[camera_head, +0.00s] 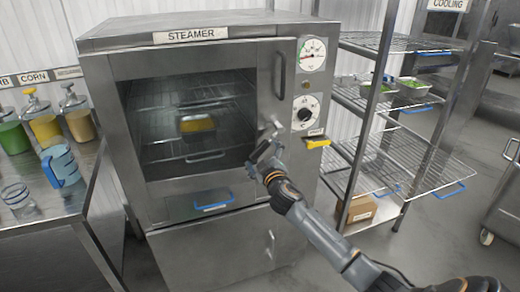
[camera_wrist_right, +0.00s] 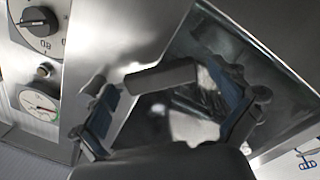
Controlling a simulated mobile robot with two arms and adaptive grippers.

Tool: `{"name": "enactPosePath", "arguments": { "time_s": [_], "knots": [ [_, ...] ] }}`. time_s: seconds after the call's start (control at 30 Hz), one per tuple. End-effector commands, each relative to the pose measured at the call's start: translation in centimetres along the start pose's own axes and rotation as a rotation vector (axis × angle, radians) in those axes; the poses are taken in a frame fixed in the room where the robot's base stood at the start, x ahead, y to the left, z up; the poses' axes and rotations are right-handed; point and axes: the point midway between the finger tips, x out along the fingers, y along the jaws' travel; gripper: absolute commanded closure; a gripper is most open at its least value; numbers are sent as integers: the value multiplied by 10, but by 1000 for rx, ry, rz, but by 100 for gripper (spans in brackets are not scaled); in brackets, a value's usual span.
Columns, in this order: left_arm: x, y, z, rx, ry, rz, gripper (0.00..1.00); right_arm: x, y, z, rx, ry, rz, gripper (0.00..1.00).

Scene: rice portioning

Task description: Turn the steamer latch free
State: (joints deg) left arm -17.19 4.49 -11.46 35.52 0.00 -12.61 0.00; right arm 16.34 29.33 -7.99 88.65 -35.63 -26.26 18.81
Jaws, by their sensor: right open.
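The steamer (camera_head: 190,34) is a steel cabinet whose windowed door is shut. Its latch (camera_head: 271,130) is a short metal lever at the door's right edge, left of the dial. My right gripper (camera_head: 263,155) is at the latch, just below it in the head view. In the right wrist view the latch (camera_wrist_right: 162,76) shows as a grey bar across the gap between the open fingers of the right gripper (camera_wrist_right: 172,100). I cannot tell whether the fingers touch it. A pan with yellow contents (camera_head: 197,124) shows behind the glass. My left gripper is not in view.
A vertical door handle (camera_head: 279,75) stands above the latch. The gauge (camera_head: 312,54) and dial (camera_head: 305,112) are to the right, with a yellow-black item (camera_head: 318,142) below. The wire cooling rack (camera_head: 385,118) stands close on the right. A counter (camera_head: 45,222) with dispensers is left.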

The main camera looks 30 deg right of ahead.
Motion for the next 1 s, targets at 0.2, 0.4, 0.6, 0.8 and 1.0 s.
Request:
{"name": "enactPosePath", "arguments": {
  "time_s": [0.2, 0.4, 0.6, 0.8, 1.0],
  "knots": [
    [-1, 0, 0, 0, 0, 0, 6, 13, 0, 0, 0, 0, -1, 1],
    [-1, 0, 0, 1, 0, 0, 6, 14, -1, 0, 0, 0, -1, 1],
    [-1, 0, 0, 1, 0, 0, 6, 14, -1, 0, 0, 0, -1, 25],
    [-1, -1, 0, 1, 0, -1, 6, 14, -1, 0, 0, 0, -1, 66],
    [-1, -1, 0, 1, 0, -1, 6, 14, -1, 0, 4, 0, -1, 81]
  ]
}}
